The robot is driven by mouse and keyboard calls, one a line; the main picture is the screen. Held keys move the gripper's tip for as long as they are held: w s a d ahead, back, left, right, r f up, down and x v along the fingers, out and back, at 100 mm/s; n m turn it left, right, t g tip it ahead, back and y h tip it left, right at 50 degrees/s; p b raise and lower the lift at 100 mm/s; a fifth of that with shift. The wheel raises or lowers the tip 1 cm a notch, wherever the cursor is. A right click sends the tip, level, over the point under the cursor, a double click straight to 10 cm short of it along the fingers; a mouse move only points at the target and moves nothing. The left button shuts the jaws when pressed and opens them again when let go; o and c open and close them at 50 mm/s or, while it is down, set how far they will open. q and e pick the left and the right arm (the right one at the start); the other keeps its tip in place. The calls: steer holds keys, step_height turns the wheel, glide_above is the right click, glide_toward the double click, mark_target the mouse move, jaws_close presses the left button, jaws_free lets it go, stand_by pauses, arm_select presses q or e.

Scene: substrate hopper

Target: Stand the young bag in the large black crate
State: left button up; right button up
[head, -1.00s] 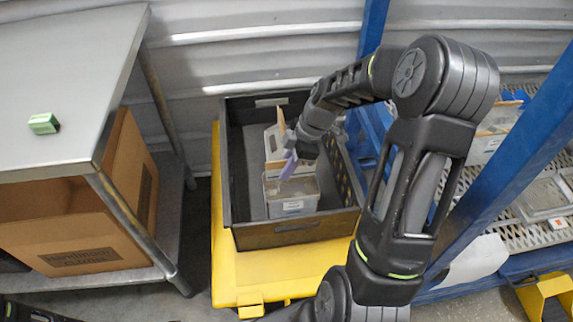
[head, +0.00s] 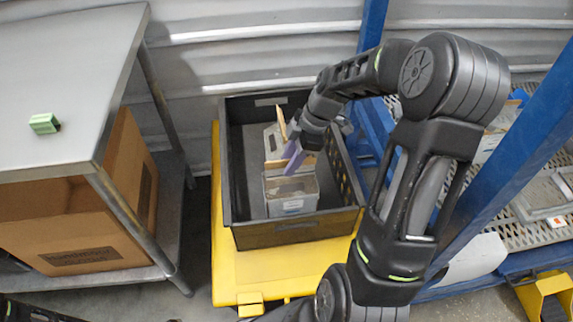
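The large black crate (head: 278,234) stands on a yellow base. In its near part a clear bag-like pack (head: 291,194) with a white label on its front stands upright. Behind it are a pale pack (head: 271,142) and a thin tan panel (head: 282,124), partly hidden. I cannot tell which of these is the young bag. My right gripper (head: 294,161) reaches down inside the crate, its purple fingers just above and behind the labelled pack. Whether they are apart or hold something is not clear.
A metal table (head: 60,80) with a green block (head: 44,123) on it stands at the left, with a cardboard box (head: 85,225) on its lower shelf. Blue posts and a rack (head: 540,200) are at the right.

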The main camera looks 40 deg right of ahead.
steer(key=p+v, duration=0.1)
steer(key=v, duration=0.8)
steer(key=shift+s+r, duration=0.1)
steer(key=shift+r, duration=0.05)
